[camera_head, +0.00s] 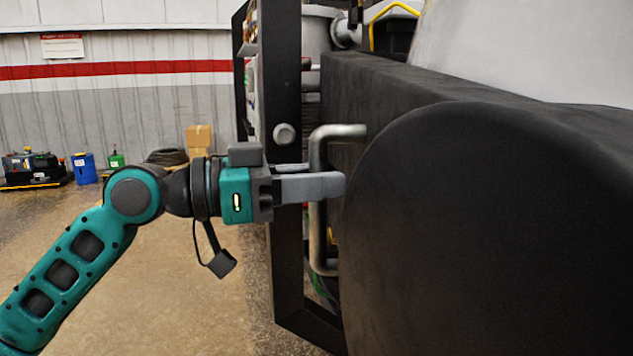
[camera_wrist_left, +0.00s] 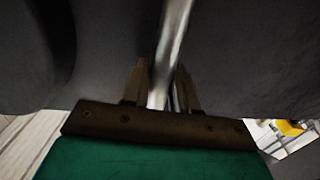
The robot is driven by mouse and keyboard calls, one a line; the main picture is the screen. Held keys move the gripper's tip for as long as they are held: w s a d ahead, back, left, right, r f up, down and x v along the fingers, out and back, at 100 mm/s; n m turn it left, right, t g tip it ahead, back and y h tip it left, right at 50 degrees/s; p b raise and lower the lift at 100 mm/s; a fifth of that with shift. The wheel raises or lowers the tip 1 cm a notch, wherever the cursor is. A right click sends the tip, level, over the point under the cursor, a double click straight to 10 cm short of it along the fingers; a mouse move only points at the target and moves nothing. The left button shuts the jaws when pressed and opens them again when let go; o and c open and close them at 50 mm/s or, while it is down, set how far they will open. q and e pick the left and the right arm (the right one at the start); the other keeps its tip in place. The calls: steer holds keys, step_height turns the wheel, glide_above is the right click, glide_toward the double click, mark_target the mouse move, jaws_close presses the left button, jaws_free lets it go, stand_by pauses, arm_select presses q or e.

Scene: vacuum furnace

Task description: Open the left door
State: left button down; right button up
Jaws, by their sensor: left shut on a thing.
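The left door (camera_head: 500,220) is a large dark panel with a rounded edge, filling the right of the head view. A bent metal handle (camera_head: 318,240) stands upright at its left side. My left gripper (camera_head: 310,183) comes in from the left, level with the handle's upper part, with its fingers on either side of the bar. In the left wrist view the handle (camera_wrist_left: 172,50) runs between the two fingertips (camera_wrist_left: 162,88), and the gripper is shut on it. The handle's lower end bends back toward the dark panel. My right gripper is not in view.
A black frame post (camera_head: 285,270) stands just behind the gripper. A cardboard box (camera_head: 199,136), a blue container (camera_head: 84,168) and dark equipment (camera_head: 35,168) sit far back by the striped wall. The floor (camera_head: 185,300) at lower left is clear apart from my arm.

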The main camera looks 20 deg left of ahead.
arm_select(q)
steer(key=shift+a+r, duration=0.1)
steer(key=shift+r, duration=0.05)
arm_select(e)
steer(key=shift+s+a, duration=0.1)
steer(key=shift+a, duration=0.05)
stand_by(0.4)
arm_select(q)
steer(key=c, duration=1)
jaws_free()
steer(key=shift+c, duration=0.2)
steer(key=b+v, duration=0.4)
steer(key=v, duration=0.8)
steer(key=shift+a, duration=0.35)
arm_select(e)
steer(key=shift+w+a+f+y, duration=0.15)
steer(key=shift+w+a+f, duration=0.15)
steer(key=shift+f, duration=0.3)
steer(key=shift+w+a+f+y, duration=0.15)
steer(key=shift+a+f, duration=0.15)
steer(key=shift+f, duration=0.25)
arm_select(q)
steer(key=shift+s, duration=0.1)
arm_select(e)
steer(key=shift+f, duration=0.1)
